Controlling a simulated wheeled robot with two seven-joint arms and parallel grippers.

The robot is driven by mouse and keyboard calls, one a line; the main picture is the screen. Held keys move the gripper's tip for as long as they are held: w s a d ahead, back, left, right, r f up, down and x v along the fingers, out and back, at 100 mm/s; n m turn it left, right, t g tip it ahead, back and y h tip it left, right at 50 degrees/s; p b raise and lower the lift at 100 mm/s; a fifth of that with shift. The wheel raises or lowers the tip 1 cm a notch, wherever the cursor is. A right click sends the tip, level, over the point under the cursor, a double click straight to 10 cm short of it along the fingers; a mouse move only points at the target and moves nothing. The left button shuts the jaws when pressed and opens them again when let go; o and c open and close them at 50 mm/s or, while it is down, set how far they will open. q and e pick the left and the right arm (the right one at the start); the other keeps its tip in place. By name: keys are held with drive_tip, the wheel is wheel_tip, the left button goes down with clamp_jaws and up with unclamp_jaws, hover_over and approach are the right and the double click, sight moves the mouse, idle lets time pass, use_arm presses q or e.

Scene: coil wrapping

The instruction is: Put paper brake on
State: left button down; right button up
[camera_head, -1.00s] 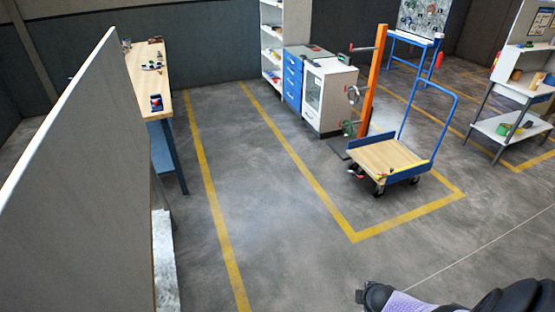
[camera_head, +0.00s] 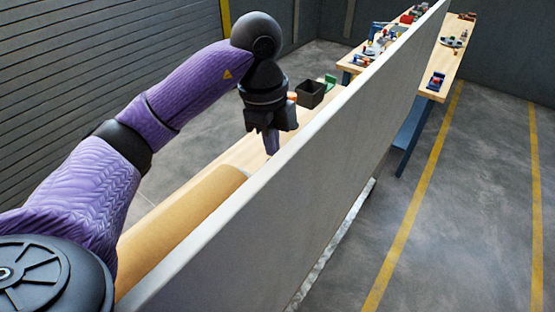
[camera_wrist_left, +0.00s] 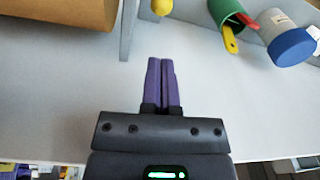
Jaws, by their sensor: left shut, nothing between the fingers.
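My left gripper (camera_head: 271,147) is shut and empty, pointing down beside the grey panel (camera_head: 330,150). In the left wrist view its purple fingers (camera_wrist_left: 160,63) lie together over a pale surface (camera_wrist_left: 190,85). A large brown paper roll (camera_head: 190,210) lies behind the panel, left of and nearer than the gripper; its edge shows at the top left of the wrist view (camera_wrist_left: 60,12). A yellow rounded knob (camera_wrist_left: 161,7) is at the top of the wrist view, ahead of the fingertips. I cannot tell which part is the paper brake. My right gripper is out of view.
In the wrist view, a green cup (camera_wrist_left: 226,13) with a yellow-handled tool (camera_wrist_left: 229,40) and a blue-lidded jar (camera_wrist_left: 291,45) stand right of the fingers. A black bin (camera_head: 310,94) stands beyond the gripper. The floor right of the panel is clear.

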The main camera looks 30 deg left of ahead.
use_arm(q)
drive_tip(key=f, duration=0.3)
drive_tip(key=f+p, duration=0.1)
drive_tip(key=f, duration=0.5)
drive_tip(key=shift+w+d+p, duration=0.2)
drive_tip(key=shift+d+p, duration=0.15)
drive_tip(key=shift+p, duration=0.05)
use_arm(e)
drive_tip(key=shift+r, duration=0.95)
use_arm(q)
drive_tip(key=shift+a, duration=0.1)
